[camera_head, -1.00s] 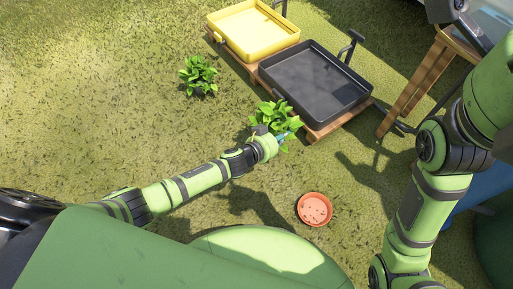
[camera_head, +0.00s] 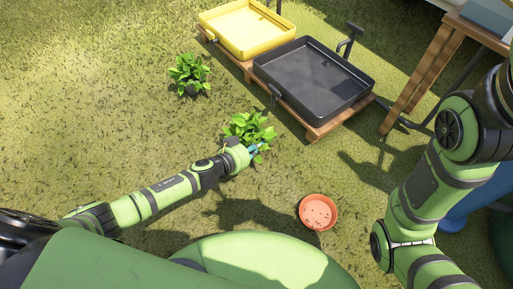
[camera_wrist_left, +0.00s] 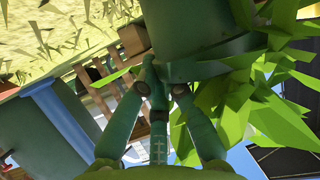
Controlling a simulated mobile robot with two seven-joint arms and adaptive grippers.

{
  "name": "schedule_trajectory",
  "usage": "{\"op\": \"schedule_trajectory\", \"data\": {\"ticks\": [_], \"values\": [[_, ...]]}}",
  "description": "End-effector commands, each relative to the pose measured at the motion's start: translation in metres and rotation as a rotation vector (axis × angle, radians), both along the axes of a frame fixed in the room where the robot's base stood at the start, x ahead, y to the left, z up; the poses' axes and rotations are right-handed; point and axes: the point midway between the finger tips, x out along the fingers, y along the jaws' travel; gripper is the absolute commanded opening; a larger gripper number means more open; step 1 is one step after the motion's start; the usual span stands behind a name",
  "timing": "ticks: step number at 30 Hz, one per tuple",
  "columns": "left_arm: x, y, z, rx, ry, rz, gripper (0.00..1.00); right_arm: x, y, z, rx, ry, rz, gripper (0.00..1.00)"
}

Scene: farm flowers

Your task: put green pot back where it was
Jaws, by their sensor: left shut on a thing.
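My left gripper (camera_head: 254,149) is shut on the green pot, which holds a leafy plant (camera_head: 250,126). In the head view the leaves and the gripper hide most of the pot. In the left wrist view the dark green pot (camera_wrist_left: 205,58) is tilted in the picture and touches the fingers of the left gripper (camera_wrist_left: 160,88). Bright green leaves (camera_wrist_left: 262,110) spread to its right. The pot appears held above the grass, but its exact height is unclear. My right arm is at the right of the head view; its gripper is out of sight.
Another leafy plant (camera_head: 188,72) stands on the grass to the upper left. A yellow tray (camera_head: 212,27) and a black tray (camera_head: 266,78) sit on a wooden stand (camera_head: 318,132). A terracotta dish (camera_head: 318,212) lies below right. Grass between plants is open.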

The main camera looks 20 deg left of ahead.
Motion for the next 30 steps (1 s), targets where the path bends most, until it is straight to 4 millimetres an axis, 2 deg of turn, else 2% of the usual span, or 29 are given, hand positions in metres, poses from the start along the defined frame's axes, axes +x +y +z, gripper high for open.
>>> {"op": "schedule_trajectory", "data": {"ticks": [6,7,8,9,20,25,30], "values": [[0.001,0.0,-0.002,0.0,-0.002,0.0,0.0,0.0,0.0,-0.002,0.0,0.0,0.0,0.52],[0.0,0.0,-0.003,0.001,0.001,0.001,0.16,0.0,0.0,-0.001,0.0,0.001,0.0,0.52],[0.0,0.0,-0.002,0.001,0.001,0.001,0.28,0.0,0.0,-0.001,0.0,0.001,0.0,0.52],[0.0,0.0,-0.002,0.0,0.001,0.0,0.32,0.0,0.0,-0.001,0.0,0.001,0.0,0.52],[0.0,0.0,0.002,0.001,0.0,0.0,0.32,-0.002,0.0,0.004,0.001,-0.006,0.001,0.52],[-0.019,0.009,0.012,-0.001,0.005,0.001,0.32,-0.003,-0.002,0.018,0.006,-0.018,0.002,0.52],[-0.049,0.025,0.028,-0.001,0.005,0.002,0.32,0.003,-0.007,0.032,0.015,-0.009,-0.005,0.52]]}}
